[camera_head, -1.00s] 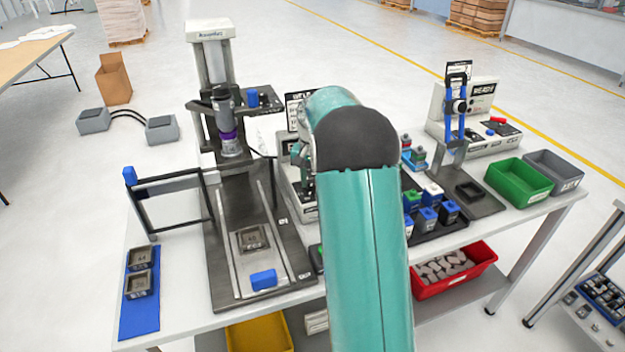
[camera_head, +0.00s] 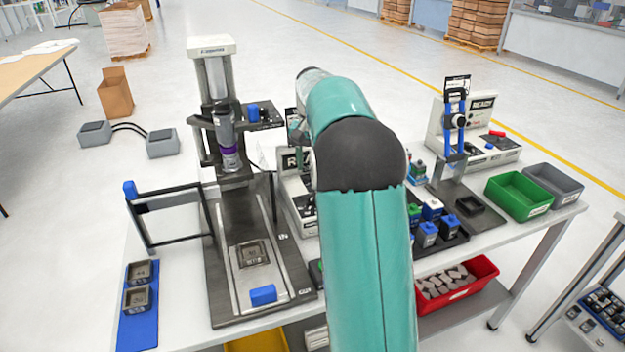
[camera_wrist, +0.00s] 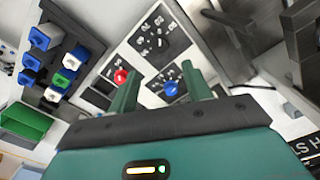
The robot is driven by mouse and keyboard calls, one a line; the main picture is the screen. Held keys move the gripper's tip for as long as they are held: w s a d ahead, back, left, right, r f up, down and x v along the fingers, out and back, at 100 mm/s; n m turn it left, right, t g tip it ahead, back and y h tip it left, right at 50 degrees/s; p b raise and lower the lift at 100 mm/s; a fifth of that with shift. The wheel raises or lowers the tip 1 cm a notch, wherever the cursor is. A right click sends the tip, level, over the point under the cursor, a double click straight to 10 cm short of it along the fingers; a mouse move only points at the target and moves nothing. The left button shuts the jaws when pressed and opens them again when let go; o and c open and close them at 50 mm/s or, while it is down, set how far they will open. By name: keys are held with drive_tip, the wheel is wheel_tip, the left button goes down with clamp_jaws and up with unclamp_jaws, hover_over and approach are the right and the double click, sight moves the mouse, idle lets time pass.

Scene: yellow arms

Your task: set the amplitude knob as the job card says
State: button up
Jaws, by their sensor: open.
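In the wrist view, a pale panel carries a black knob (camera_wrist: 157,42) with numbers around it, a red knob or button (camera_wrist: 120,76) and a blue knob (camera_wrist: 171,88) with a dial scale. The print is too small to tell which is the amplitude knob. My gripper (camera_wrist: 162,69) is open, its two green fingers over the panel. The blue knob shows between the fingers; contact cannot be told. No job card is readable.
A press (camera_head: 222,120) stands left of the white unit. A black tray of coloured blocks (camera_head: 455,240) lies to the right, before a tester with blue arms (camera_head: 472,130). A green bin (camera_head: 518,197) and grey bin (camera_head: 553,182) stand at the table's right end.

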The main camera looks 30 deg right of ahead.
wheel_tip(320, 180, up, 3)
idle(1.4)
